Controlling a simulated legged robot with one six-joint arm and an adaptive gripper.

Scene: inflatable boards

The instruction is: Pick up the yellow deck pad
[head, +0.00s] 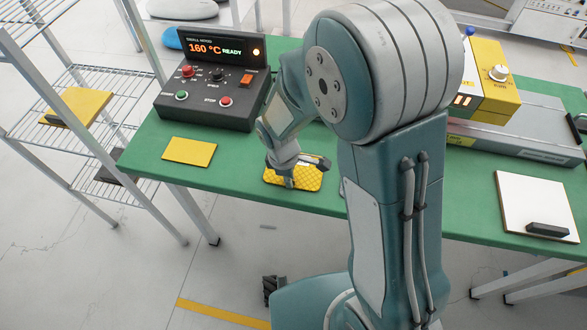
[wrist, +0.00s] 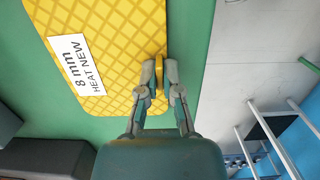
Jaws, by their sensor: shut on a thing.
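The yellow deck pad (head: 308,178) is at the near edge of the green table, partly hidden by my gripper (head: 290,180). My gripper (wrist: 160,78) is shut on a small yellow tab (wrist: 160,68) at the pad's edge, one finger on each side. The pad looks flat, at or very near the table top; I cannot tell whether it touches.
A plain yellow sheet (head: 190,151) lies left on the green table (head: 240,155). Behind it stands a control box (head: 215,95) reading "160 °C READY". A wire shelf (head: 110,85) stands left, holding another yellow piece (head: 85,105). A white board (head: 535,205) lies right.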

